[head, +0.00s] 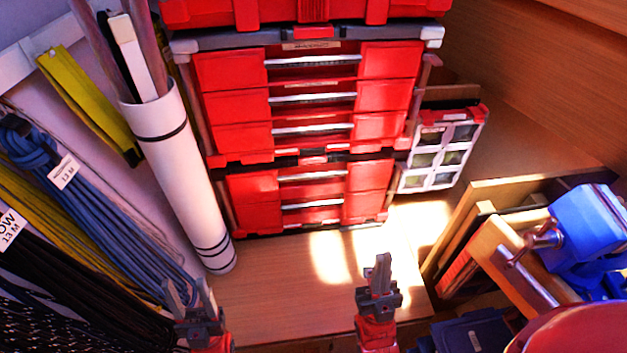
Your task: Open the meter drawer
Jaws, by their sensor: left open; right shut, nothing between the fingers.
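A red tool chest (235,70) with silver drawer handles stands in the upper middle of the head view. Its upper unit shows three drawers, with the top (230,68), middle (240,104) and bottom (240,136) fronts flush. The lower unit has two more drawers, an upper one (255,186) and a lower one (258,214), which also look shut. I cannot tell which one is the meter drawer. My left gripper (187,290) is open and empty at the bottom left, well in front of the chest. My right gripper (380,268) is shut and empty, in front of the chest's lower right.
A white tube (190,180) holding long items leans left of the chest. Coiled blue (100,225), yellow and black lines hang further left. A clear-windowed organizer case (440,150) stands right of the chest. A blue vise (585,235) and boards are at right. Wooden floor (270,280) is clear.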

